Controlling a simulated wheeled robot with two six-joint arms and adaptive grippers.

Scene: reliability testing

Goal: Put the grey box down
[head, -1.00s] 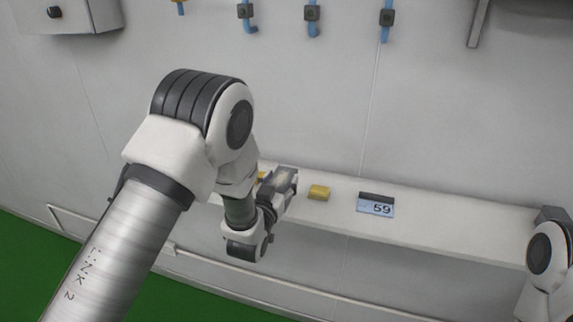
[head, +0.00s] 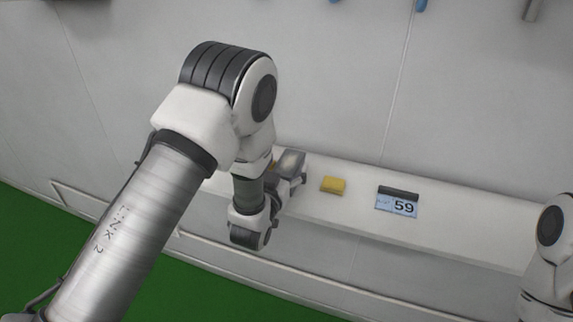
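The grey box (head: 291,162) is small and shows at the end of my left arm, over the back part of the white shelf (head: 455,232). My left gripper (head: 293,183) comes at it from the front and appears shut on it, with dark finger parts along its side. My own wrist hides part of the grip. I cannot tell whether the underside of the box touches the shelf. Only a link of my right arm shows at the right edge; its gripper is out of view.
A yellow block (head: 333,185) lies on the shelf just right of the grey box. A blue-and-dark sign marked 59 (head: 397,204) is farther right. Another yellow bit (head: 272,163) peeks out behind my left wrist. The shelf right of the sign is clear.

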